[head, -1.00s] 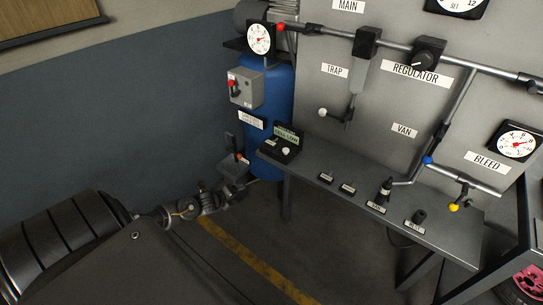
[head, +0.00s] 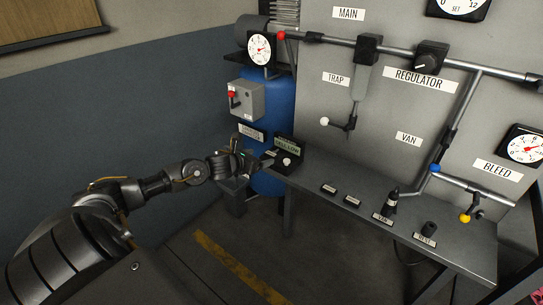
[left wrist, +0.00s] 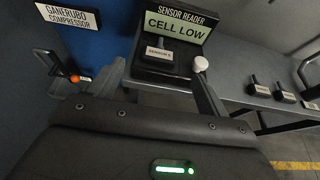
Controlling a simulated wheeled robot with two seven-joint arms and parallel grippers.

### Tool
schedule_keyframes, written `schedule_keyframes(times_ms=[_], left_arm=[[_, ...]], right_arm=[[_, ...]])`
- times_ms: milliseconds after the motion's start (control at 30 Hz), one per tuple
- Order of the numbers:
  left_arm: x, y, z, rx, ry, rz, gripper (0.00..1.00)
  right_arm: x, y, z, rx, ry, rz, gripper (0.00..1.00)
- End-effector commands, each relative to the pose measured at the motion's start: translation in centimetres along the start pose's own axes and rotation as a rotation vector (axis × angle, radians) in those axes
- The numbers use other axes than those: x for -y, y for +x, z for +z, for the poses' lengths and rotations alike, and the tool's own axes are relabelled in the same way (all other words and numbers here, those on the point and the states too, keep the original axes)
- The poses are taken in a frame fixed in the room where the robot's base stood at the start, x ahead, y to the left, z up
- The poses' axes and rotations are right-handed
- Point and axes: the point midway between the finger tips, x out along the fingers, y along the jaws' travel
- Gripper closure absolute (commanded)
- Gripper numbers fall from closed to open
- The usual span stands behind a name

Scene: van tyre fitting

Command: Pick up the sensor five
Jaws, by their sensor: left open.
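A small dark sensor (left wrist: 159,54) with a white label, which seems to read sensor 5, sits on the black sensor reader (left wrist: 150,75) in the left wrist view. The reader's screen shows "CELL LOW". The reader stands at the left end of the grey bench in the head view (head: 284,169). My left gripper (head: 264,160) is open and close to the reader. In the left wrist view its fingers (left wrist: 163,84) are spread, one on each side of the sensor's line, with nothing between them in contact. My right gripper is not in view.
A white knob (left wrist: 201,64) sits on the reader close to my right-hand finger. More small labelled sensors (head: 328,188) lie along the bench (head: 310,168). The blue compressor tank (head: 268,105) and a grey switch box (head: 246,99) stand left of the bench.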

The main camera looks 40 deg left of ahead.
Motion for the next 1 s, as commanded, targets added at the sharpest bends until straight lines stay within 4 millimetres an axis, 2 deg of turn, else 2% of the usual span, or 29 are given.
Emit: schedule_keyframes(times_ms=[267,600,867,900,1000], left_arm=[[0.0,1.0,0.0,0.0,-0.003,0.0,0.22],[-0.1,5.3,-0.3,0.001,-0.002,0.0,0.22],[-0.1,5.6,-0.4,0.0,0.0,-0.001,0.22],[-0.1,5.6,-0.4,0.0,0.0,-0.001,0.23],[-0.1,5.6,-0.4,0.0,0.0,-0.001,0.36]], right_arm=[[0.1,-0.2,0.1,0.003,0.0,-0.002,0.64],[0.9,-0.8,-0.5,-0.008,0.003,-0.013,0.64],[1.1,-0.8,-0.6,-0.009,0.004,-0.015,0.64],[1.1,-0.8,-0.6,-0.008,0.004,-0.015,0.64],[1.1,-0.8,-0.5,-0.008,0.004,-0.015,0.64]])
